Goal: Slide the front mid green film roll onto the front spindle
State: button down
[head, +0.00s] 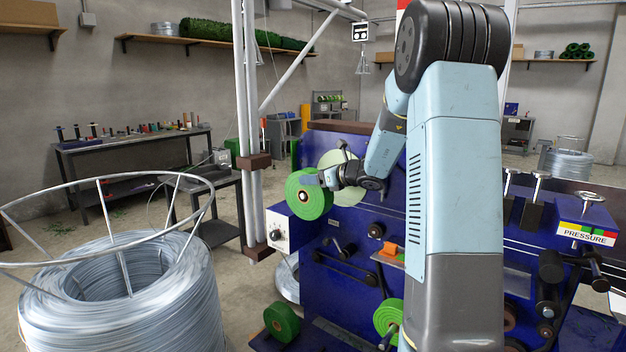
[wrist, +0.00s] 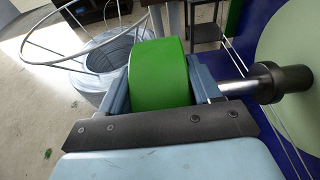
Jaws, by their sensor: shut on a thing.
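My gripper (head: 322,180) is shut on a green film roll (head: 308,195), held upright at the left end of the blue machine. In the wrist view the roll (wrist: 158,75) sits between the two blue-grey fingers. A spindle (wrist: 272,83) with a black collar and grey shaft points from the right toward the roll. The shaft's end is hidden behind the right finger, so I cannot tell whether it enters the roll's hole. A pale green disc (head: 342,172) stands behind the held roll; it also shows at the right of the wrist view (wrist: 293,45).
Other green rolls sit low at the machine, one at the left (head: 282,322) and one near my arm (head: 388,318). A large wire coil (head: 120,295) with a ring frame stands at front left. A pole (head: 246,130) rises left of the held roll.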

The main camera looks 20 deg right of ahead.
jog(key=w+d, duration=0.5)
jog(key=d, duration=0.3)
jog(key=shift+w+d, duration=0.25)
jog(key=shift+w, duration=0.05)
dwell(4.4)
jog(key=shift+c, duration=0.7)
grip_release()
jog(key=shift+s, duration=0.1)
jog(key=v, duration=1.3)
jog(key=shift+s, duration=0.3)
jog(key=shift+d, duration=0.1)
